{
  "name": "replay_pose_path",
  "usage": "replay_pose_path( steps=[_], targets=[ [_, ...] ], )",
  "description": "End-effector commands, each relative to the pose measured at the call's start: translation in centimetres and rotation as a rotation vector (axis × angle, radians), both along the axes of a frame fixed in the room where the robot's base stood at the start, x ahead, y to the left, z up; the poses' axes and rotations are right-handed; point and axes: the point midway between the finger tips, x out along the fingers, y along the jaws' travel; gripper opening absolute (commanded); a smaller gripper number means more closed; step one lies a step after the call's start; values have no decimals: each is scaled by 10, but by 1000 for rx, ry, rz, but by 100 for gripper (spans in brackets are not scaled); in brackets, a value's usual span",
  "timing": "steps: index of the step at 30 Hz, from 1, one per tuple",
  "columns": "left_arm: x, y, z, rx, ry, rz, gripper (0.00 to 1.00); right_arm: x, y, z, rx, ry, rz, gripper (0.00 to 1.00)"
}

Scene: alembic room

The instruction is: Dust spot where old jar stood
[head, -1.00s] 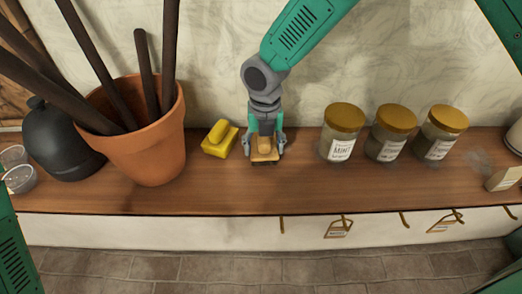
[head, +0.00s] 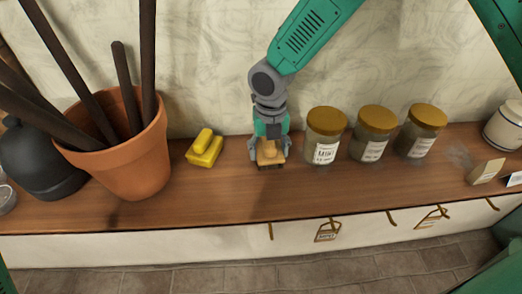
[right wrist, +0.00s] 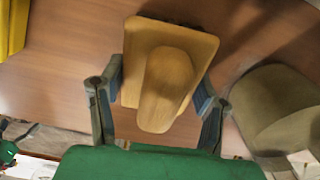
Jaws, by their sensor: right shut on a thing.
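My right gripper (head: 269,152) is shut on a wooden brush-like block (head: 270,161) with a rounded grip. In the right wrist view the block (right wrist: 135,75) sits between the two fingers (right wrist: 158,98). It is at or just above the shelf; I cannot tell if it touches. A pale grey dusty patch (head: 459,156) lies on the shelf right of the third jar. Three glass jars with gold lids stand right of my gripper: the mint jar (head: 325,136), a middle jar (head: 373,134) and a right jar (head: 420,131). My left gripper is out of view.
A yellow block (head: 204,150) lies left of my gripper. A terracotta pot (head: 128,165) with dark rods and a black vessel (head: 38,160) stand farther left. A small beige card (head: 486,171) and a white pot (head: 505,126) stand right. The front shelf strip is clear.

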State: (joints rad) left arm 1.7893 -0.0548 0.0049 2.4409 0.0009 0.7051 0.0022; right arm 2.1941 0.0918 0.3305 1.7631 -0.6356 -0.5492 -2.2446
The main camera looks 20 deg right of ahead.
Motion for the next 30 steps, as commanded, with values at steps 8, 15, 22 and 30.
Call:
replay_pose_path(
  steps=[8,15,22,30],
  targets=[
    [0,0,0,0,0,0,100,-8,-23,1,-3,2,0,15],
    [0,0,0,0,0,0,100,-10,-30,-2,-1,0,2,15],
    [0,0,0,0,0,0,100,-6,-20,-2,-1,-1,3,15],
    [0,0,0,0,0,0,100,1,5,-6,-1,2,3,15]
  ],
)
